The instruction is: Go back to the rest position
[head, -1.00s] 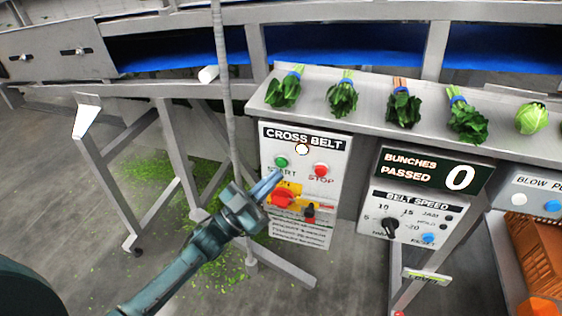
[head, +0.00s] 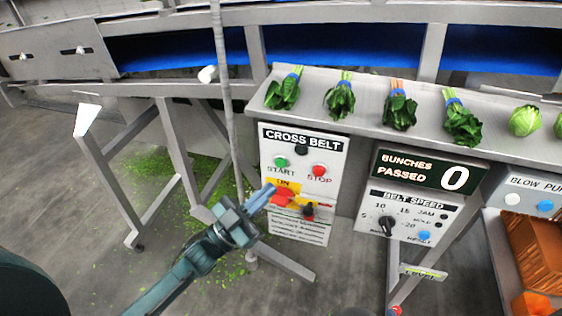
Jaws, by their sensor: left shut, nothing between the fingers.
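My left gripper (head: 268,191) comes in from the lower left, its blue fingers shut and empty. Its tips show in front of the left edge of the cross belt panel (head: 328,163), near the red rotary switch (head: 284,197) on its yellow plate. I cannot tell how far the tips are from the panel. The panel has a green START button (head: 281,162), a red STOP button (head: 319,171) and a dark lamp (head: 301,150) above them. My right gripper is out of view.
Several leafy bunches (head: 340,100) and round green heads (head: 525,120) lie on the steel ledge (head: 380,128). The bunches display (head: 431,169) reads 0 above the belt speed panel (head: 412,215). Steel legs (head: 178,160) stand at left. An orange crate (head: 531,240) sits at right.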

